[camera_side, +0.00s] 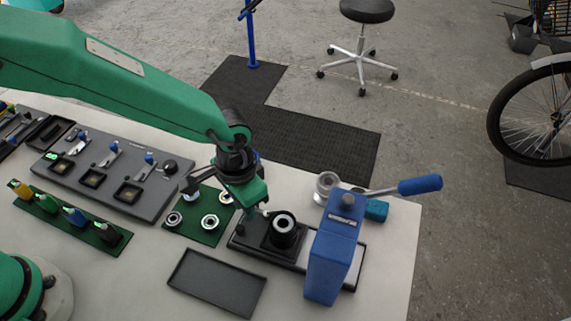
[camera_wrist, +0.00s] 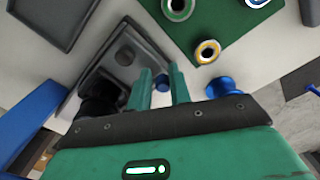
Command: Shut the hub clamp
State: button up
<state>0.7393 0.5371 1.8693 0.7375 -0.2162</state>
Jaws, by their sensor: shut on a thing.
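The hub clamp is a dark fixture (camera_side: 267,246) on a black base plate, with a black ringed cylinder (camera_side: 284,228) standing in it. In the wrist view the cylinder (camera_wrist: 98,97) is partly hidden by my gripper's body. My gripper (camera_side: 262,208) is low at the fixture's left back corner, beside the cylinder. In the wrist view its two green fingers (camera_wrist: 161,84) are on either side of a small blue knob (camera_wrist: 162,83), and it is shut on this knob. What the knob is fixed to is mostly hidden. I cannot tell how far the clamp is closed.
A blue press (camera_side: 333,255) with a long blue-handled lever (camera_side: 418,185) stands just right of the fixture. A green mat (camera_side: 201,232) with several ringed parts lies left. An empty dark tray (camera_side: 217,282) lies in front. The bench front is bare.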

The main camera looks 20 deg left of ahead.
jog(key=shift+w+d, duration=0.1)
jog(key=shift+w, duration=0.65)
grip_shut()
jog(key=o, duration=0.7)
grip_release()
jog(key=shift+c, duration=0.2)
jog(key=shift+s, duration=0.1)
jog(key=shift+r, duration=0.1)
jog(key=shift+r, duration=2.15)
jog(key=shift+r, duration=0.1)
